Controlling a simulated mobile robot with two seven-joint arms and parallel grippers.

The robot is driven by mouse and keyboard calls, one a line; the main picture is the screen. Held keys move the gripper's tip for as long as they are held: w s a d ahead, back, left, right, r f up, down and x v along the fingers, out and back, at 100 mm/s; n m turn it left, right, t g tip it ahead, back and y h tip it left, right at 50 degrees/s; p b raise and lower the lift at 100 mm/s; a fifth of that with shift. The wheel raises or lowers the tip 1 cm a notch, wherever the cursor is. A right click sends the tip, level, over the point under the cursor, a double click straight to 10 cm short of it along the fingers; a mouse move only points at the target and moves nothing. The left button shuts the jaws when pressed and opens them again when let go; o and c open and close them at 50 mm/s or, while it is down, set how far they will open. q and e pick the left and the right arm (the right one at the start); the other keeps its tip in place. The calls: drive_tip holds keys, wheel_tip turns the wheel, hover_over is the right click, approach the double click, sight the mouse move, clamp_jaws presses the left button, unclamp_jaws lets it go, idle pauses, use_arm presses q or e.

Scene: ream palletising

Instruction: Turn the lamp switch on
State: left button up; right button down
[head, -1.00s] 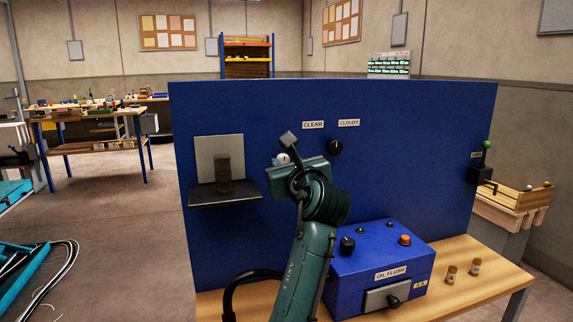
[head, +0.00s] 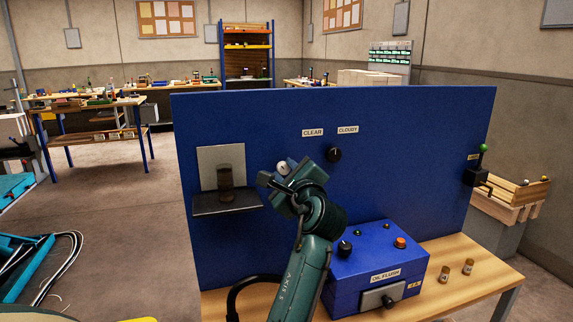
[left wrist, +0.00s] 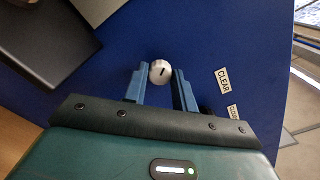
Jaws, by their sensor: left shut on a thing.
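A white round knob (head: 283,167) with a dark mark sits on the blue upright panel (head: 420,140), left of and below the CLEAR label (head: 312,132). It also shows in the left wrist view (left wrist: 160,72), with the mark slanted. My left gripper (left wrist: 160,78) is shut on this knob, one blue finger on each side. In the head view my left gripper (head: 279,178) partly covers the knob. A pale grey plate (head: 208,158) stands behind a brown vial (head: 225,184) on a dark shelf (head: 222,207); it does not look lit. My right gripper is not in view.
A blue OIL FLUSH box (head: 350,265) stands on the wooden bench (head: 455,303) below. Two small vials (head: 445,276) stand right of it.

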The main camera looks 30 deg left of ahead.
use_arm(q)
drive_tip(key=n, duration=0.4)
drive_tip(key=shift+n+p, duration=0.3)
drive_tip(key=n, duration=0.4)
drive_tip(key=shift+f+b, duration=0.1)
drive_tip(key=shift+b, duration=0.2)
drive_tip(key=shift+n, duration=0.9)
drive_tip(key=o, duration=1)
